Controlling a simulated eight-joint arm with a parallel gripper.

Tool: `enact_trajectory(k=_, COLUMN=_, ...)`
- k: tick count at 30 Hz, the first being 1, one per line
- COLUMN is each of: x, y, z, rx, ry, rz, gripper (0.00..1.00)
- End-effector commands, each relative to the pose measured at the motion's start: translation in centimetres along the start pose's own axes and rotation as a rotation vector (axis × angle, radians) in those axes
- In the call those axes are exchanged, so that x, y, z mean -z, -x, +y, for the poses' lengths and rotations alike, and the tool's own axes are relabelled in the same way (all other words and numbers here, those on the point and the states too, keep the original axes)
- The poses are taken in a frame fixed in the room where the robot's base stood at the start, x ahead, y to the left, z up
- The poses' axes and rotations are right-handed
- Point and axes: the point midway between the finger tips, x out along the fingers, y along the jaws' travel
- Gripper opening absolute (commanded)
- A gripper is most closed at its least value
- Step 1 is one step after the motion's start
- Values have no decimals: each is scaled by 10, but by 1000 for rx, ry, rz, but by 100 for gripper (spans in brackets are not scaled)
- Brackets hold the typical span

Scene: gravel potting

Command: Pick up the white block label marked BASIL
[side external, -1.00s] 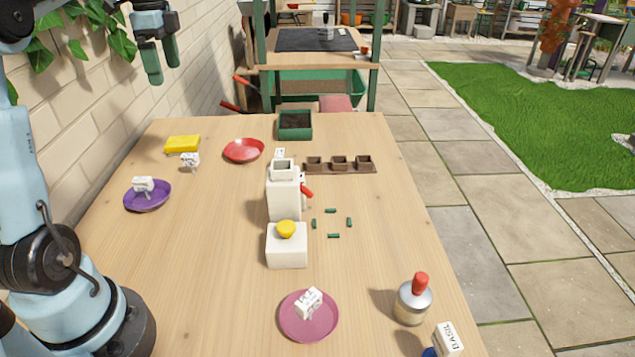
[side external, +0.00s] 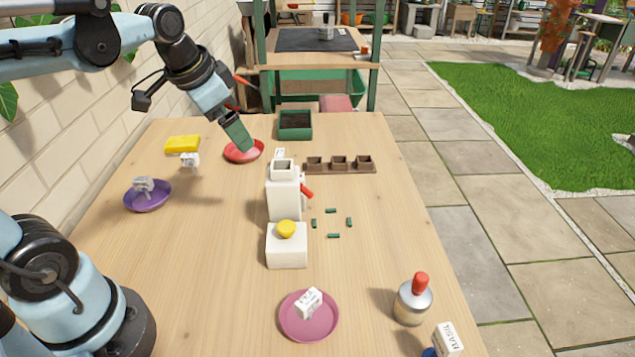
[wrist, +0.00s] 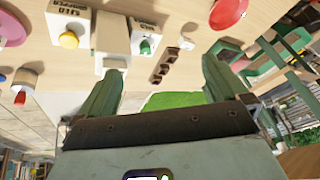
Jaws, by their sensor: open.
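The white block label marked BASIL (side external: 447,339) is at the near right corner of the table in the side view, tilted, over something blue that the frame edge partly cuts off. I cannot make the label out in the wrist view. My gripper (side external: 240,141) is far from it, pointing down over the far left part of the table, in front of the red saucer (side external: 238,158) in the side view. In the wrist view my gripper (wrist: 164,70) has its two green fingers wide apart with nothing between them.
Other white blocks lie on the pink saucer (side external: 290,328), on the purple saucer (side external: 150,203) and near the yellow sponge (side external: 182,144). A white dispenser (side external: 284,200) stands mid-table. A red-topped bottle (side external: 410,306) stands close to the BASIL block. The table's left front is clear.

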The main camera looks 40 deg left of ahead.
Motion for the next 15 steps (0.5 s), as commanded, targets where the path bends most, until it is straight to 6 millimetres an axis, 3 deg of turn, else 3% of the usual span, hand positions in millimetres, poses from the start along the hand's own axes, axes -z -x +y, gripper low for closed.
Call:
enact_trajectory(k=3, x=-17, y=-13, z=38, rx=-16, ry=93, rz=82, gripper=100)
enact_trajectory(k=10, x=-37, y=-29, z=76, rx=-55, ry=225, rz=177, gripper=98)
enact_trajectory(k=15, x=-40, y=-31, z=81, rx=-64, ry=251, rz=191, gripper=72)
